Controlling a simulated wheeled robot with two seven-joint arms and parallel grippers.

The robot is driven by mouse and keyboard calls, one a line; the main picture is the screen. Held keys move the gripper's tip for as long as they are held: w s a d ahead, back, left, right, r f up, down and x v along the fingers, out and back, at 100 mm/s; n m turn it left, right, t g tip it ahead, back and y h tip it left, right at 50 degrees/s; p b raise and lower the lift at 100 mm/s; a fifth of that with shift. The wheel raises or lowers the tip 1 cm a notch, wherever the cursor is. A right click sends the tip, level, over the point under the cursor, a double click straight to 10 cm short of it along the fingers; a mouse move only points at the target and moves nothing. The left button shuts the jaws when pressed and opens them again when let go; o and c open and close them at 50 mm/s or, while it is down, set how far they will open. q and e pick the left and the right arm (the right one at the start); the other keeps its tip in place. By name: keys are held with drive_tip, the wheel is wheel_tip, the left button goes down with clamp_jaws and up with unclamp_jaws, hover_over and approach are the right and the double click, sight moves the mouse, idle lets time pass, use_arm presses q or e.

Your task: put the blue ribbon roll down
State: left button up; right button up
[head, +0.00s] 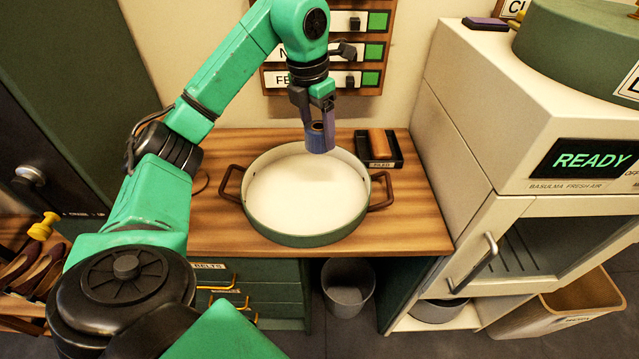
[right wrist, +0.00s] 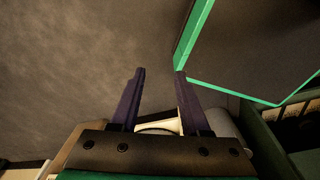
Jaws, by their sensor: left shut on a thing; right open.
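The blue ribbon roll (head: 319,137) is a small blue-purple cylinder with a dark hole in its top. My left gripper (head: 318,118) is shut on it. In the head view it shows over the far right rim of a large round pot (head: 298,228), which has a pale inside, a green outside and two brown handles. I cannot tell exactly how high the roll is above the pot and table. My right gripper (right wrist: 158,90) shows in the right wrist view, open, with nothing between its fingers. It is not in the head view.
The wooden table (head: 420,232) holds the pot and a dark tray (head: 379,150) with an orange-brown block, right of the roll. A cream cabinet (head: 470,130) with a READY display stands at the right. A wall panel (head: 330,75) hangs behind. A grey bin (head: 347,288) stands below.

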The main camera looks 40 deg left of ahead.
sight(312, 145)
use_arm(q)
wheel_tip(312, 145, down, 14)
drive_tip(key=shift+f+p, duration=0.25)
drive_tip(key=shift+p, duration=0.3)
drive_tip(key=shift+a+f, duration=0.1)
drive_tip(key=shift+f, duration=0.25)
drive_tip(key=o, duration=1.4)
drive_tip(key=shift+c, duration=0.2)
use_arm(e)
drive_tip(key=shift+s+f, duration=0.35)
drive_tip(key=shift+s, duration=0.3)
use_arm(q)
drive_tip(key=shift+r, duration=0.3)
drive_tip(key=r, duration=0.3)
drive_tip(key=s+r, duration=0.1)
drive_tip(key=r, duration=0.7)
drive_tip(key=shift+s+a+r+b, duration=0.1)
drive_tip(key=shift+s+r+b, duration=0.15)
drive_tip(key=shift+s+b, duration=0.1)
drive_tip(key=shift+r, duration=0.1)
use_arm(e)
drive_tip(key=shift+f, duration=0.15)
